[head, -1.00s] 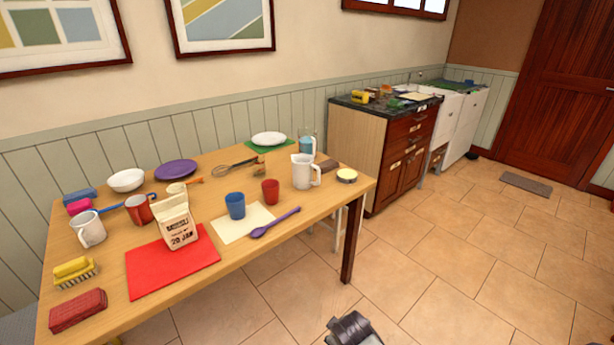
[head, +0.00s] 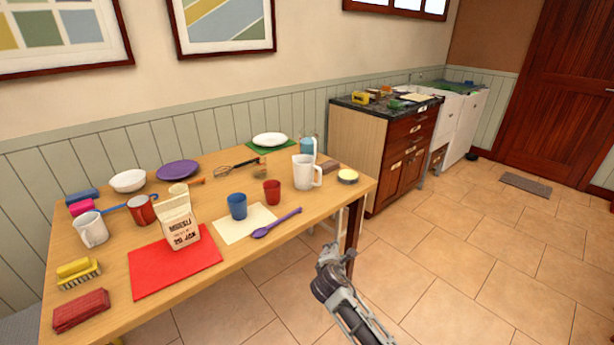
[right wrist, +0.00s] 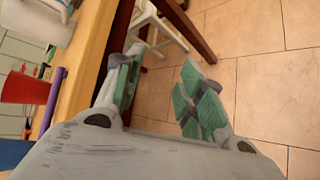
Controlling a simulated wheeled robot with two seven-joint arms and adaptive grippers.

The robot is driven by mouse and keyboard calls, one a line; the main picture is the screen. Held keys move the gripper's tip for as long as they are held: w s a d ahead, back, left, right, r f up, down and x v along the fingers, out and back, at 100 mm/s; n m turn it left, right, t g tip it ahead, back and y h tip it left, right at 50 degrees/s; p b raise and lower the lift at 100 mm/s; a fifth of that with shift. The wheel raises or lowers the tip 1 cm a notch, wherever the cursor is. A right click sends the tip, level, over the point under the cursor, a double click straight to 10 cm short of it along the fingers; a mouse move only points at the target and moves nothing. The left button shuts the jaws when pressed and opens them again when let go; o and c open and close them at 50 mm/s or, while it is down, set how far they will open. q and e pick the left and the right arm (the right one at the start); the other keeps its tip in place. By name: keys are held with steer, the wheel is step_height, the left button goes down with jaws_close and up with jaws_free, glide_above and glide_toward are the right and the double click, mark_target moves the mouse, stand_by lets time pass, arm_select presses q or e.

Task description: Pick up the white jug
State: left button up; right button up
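The white jug (head: 303,173) stands upright near the right end of the wooden table (head: 205,262), its handle facing right. Part of what looks like the jug (right wrist: 42,20) shows at the top left of the right wrist view. My right gripper (head: 328,256) is in front of the table's right end, off the table edge and apart from the jug. In the right wrist view my right gripper (right wrist: 163,82) is open and empty, with floor and a stool between its fingers. My left gripper is out of view.
Near the jug are a red cup (head: 272,192), a blue cup (head: 237,206), a purple spoon (head: 275,224), a yellow-topped tin (head: 347,176) and a brown block (head: 330,167). A white stool (right wrist: 150,25) stands by the table leg (right wrist: 190,30).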

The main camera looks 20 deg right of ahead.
steer(key=w+r+n+t, duration=0.2)
steer(key=w+r+n, duration=0.1)
steer(key=w+n, duration=0.1)
steer(key=w+r+n+t, duration=0.1)
steer(key=w+r+n, duration=0.3)
steer(key=w+n, duration=0.1)
steer(key=w+r+n+t+h, duration=0.1)
steer(key=w+r+n+t, duration=0.1)
steer(key=w+r+n, duration=0.2)
steer(key=shift+w+n+t, duration=0.3)
steer(key=shift+w+n, duration=0.3)
steer(key=shift+w, duration=0.6)
